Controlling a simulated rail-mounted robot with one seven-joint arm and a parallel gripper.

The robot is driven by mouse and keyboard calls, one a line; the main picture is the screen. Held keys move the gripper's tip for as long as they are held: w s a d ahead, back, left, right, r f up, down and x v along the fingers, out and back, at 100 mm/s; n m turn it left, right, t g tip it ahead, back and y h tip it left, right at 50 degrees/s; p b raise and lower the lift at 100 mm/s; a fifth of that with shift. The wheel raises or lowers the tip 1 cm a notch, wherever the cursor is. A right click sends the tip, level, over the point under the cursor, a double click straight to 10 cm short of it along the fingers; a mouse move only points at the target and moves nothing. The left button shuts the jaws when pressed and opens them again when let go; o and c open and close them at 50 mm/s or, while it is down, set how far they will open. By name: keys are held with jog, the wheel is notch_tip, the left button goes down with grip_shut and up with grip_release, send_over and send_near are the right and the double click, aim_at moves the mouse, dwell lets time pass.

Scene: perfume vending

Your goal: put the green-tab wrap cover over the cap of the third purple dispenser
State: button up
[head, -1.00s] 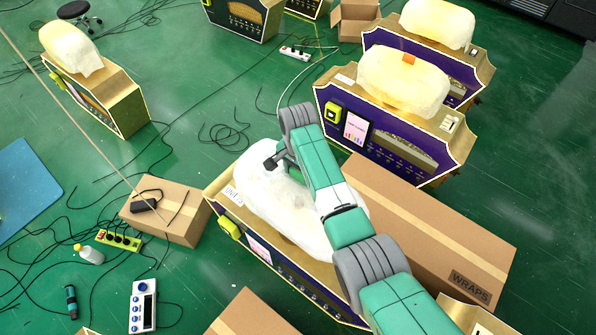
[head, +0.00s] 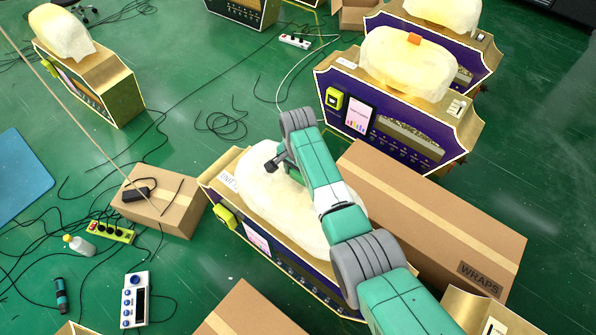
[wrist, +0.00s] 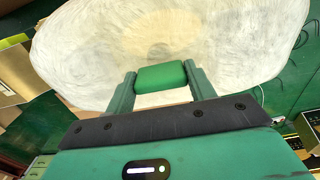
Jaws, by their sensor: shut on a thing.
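The near purple dispenser (head: 287,268) has a gold top with a small unit label at its left end, whose number I cannot read surely. A pale, crumpled wrap cover (head: 262,200) lies over its top. My gripper (head: 280,161) is above the cover, and my arm hides part of both. In the wrist view my gripper (wrist: 160,79) is shut on the green tab (wrist: 161,76) at the cover's middle. The wrap cover (wrist: 90,50) spreads wide beneath the tab. The cap is hidden, and I cannot tell how fully the cover sits on it.
Two purple dispensers with pale covers stand at the upper right; the nearer cover (head: 405,65) has an orange tab. A WRAPS box (head: 430,225) lies right of the near dispenser. A small carton (head: 160,200), cables and a covered gold dispenser (head: 95,80) are left.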

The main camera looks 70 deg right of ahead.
jog(key=shift+f, duration=0.5)
dwell(0.3)
jog(key=o, duration=1.4)
notch_tip(320, 180, up, 8)
jog(key=p, duration=0.3)
jog(key=shift+f, duration=0.1)
